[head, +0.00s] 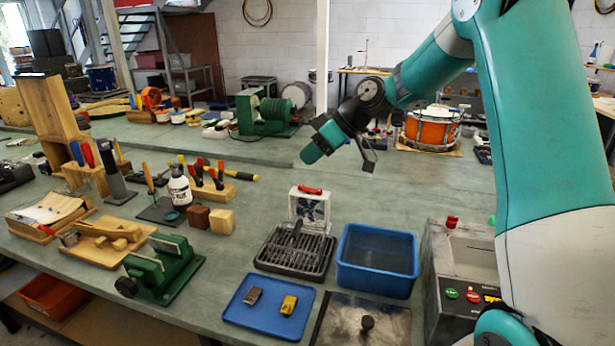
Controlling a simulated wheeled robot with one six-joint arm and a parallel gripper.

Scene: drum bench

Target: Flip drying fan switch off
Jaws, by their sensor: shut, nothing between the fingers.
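The drying fan (310,208) is a small white-framed box with a fan face, standing on the bench behind a dark slatted rack. A red switch (310,190) lies across its top; I cannot tell which way it is set. My gripper (369,166) is small and dark at the end of my teal arm. It appears above and to the right of the fan, apart from it. It is shut and empty; its fingertips are hard to make out.
A slatted rack (272,262) with a dark tool on it stands in front of the fan. A blue bin (377,287) is to its right, and a blue tray (234,315) lies in front. A green vise (160,285) and wooden blocks (221,228) stand left. Bench space behind the fan is clear.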

